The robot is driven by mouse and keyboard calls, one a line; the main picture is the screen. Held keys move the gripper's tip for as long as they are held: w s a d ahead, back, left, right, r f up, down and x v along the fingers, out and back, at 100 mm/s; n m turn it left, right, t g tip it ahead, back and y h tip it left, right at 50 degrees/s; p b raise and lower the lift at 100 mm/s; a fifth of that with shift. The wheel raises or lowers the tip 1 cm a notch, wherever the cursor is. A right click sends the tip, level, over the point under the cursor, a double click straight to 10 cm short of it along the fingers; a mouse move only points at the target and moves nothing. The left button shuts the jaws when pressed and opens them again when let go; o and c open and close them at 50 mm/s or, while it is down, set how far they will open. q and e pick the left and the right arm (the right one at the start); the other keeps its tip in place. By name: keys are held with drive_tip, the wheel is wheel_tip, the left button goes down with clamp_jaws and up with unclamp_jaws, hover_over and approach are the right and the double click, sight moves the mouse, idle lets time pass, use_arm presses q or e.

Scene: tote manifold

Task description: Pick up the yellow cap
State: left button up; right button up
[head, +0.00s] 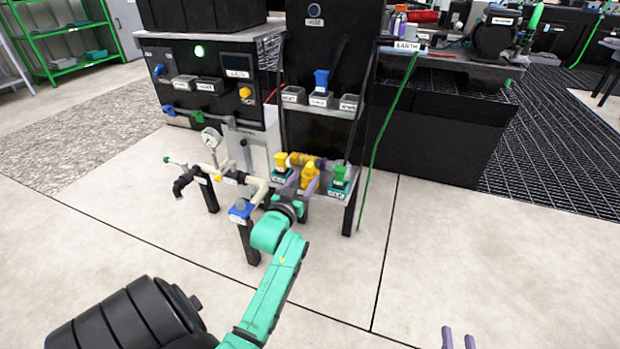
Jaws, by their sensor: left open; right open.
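A yellow cap-like piece (281,158) stands on a small teal labelled base at the left of the low bench. A second yellow piece (310,171) is right of it, partly hidden by my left gripper; I cannot tell which of the two is the task's cap. My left gripper (302,182) is open, its purple fingers pointing at the second yellow piece. I cannot tell whether they touch it. My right gripper (459,338) is open at the bottom edge, far from the bench, with only its fingertips showing.
Beside them are a green cap (340,174), a yellow pipe fitting (300,158) and a blue cap (240,208) on the pipework. A pressure gauge (211,137) rises at the left. A green cable (377,145) hangs at the right. Open floor lies in front.

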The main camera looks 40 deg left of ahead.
sight(308, 172)
use_arm(q)
drive_tip(key=shift+b+x, duration=0.75)
drive_tip(key=shift+x, duration=0.4)
drive_tip(key=shift+b+x, duration=0.6)
drive_tip(key=shift+x, duration=0.5)
drive_tip(key=shift+w, duration=0.1)
clamp_jaws()
use_arm(e)
drive_tip(key=w+d+r+n+t+y, duration=0.1)
drive_tip(key=r+t, duration=0.3)
drive_tip(key=r, duration=1)
drive_tip(key=w+d+r+n+t+y, duration=0.1)
drive_tip(key=r+t, duration=0.4)
drive_tip(key=r, duration=1)
drive_tip(key=shift+w+d+y, duration=0.6)
drive_tip(key=shift+w+y, duration=0.1)
